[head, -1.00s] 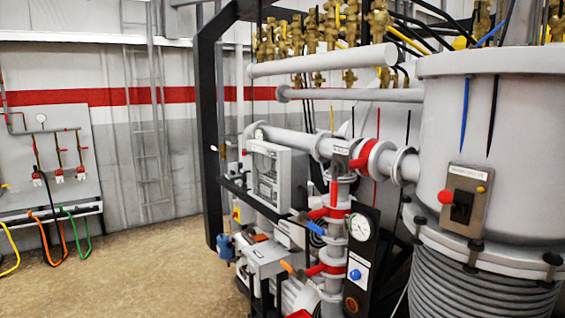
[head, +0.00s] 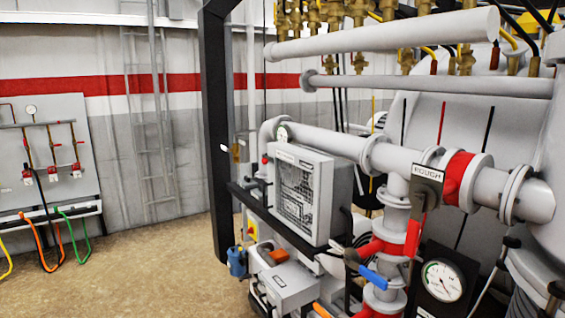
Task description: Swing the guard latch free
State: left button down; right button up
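I cannot make out for certain which part is the guard latch. A grey plate marked ROUGH (head: 428,182) stands at the pipe junction, beside a red band (head: 459,178) on the thick pipe. A red lever (head: 413,236) hangs below the plate, next to a red valve body (head: 384,246). Neither of my grippers is in view.
A round dial gauge (head: 443,281) on a black panel stands right of the valve stack. A grey instrument box (head: 302,195) and a black frame post (head: 217,130) are to the left. Long pipes (head: 390,38) cross above. The floor (head: 150,265) at left is clear.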

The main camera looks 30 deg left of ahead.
aim_at(266, 159)
jog(key=i+j, duration=0.2)
jog(key=j, duration=0.2)
jog(key=i+j, duration=0.2)
jog(key=j, duration=0.15)
jog(key=i+j, duration=0.2)
jog(key=j, duration=0.2)
